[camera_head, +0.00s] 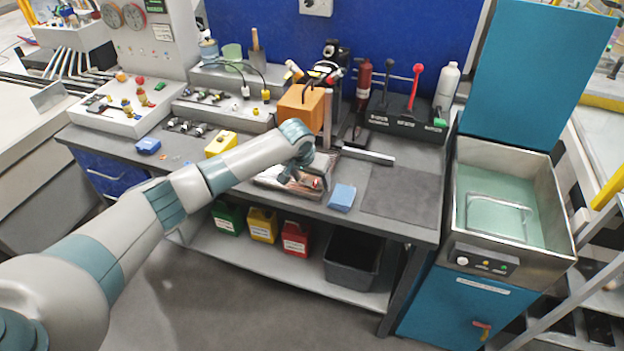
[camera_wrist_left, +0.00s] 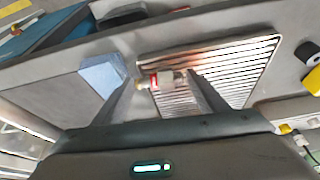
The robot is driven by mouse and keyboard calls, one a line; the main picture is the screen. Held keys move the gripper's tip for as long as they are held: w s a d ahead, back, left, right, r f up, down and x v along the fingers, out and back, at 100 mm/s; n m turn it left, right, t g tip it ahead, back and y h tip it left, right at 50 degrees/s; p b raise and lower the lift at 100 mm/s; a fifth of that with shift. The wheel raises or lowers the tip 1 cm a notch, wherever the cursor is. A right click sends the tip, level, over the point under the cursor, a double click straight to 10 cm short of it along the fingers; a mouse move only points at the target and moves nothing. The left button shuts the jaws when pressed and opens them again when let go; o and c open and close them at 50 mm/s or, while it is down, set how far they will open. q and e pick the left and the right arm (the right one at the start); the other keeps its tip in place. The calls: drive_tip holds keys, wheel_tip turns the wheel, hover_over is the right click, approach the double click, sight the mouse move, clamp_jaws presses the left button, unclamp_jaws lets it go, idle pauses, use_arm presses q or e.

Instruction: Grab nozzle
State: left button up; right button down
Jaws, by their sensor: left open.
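The nozzle (camera_wrist_left: 163,80), a small piece with brass, red and whitish parts, lies on a ridged metal tray (camera_wrist_left: 240,62) in the left wrist view. My left gripper (camera_wrist_left: 160,86) is open, with one finger on each side of the nozzle and a visible gap to it. In the head view the gripper (camera_head: 309,183) is over the tray (camera_head: 268,181) on the workbench, pointing down. A bit of red shows by its fingers there; the rest of the nozzle is mostly hidden. My right gripper is not in view.
A blue block (camera_head: 342,197) sits close to the tray, right of it. A grey mat (camera_head: 402,190) to the right is bare. An orange box (camera_head: 301,108) stands behind the gripper. A yellow box (camera_head: 221,144) is on the left. A sink basin (camera_head: 505,205) stands at the right.

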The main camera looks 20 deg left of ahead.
use_arm(q)
drive_tip(key=shift+w+f, duration=0.15)
drive_tip(key=shift+f, duration=0.15)
drive_tip(key=shift+c, duration=0.2)
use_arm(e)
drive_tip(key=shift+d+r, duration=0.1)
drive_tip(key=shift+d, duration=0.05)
use_arm(q)
drive_tip(key=c, duration=0.8)
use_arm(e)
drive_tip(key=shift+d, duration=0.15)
use_arm(q)
drive_tip(key=shift+r, duration=0.15)
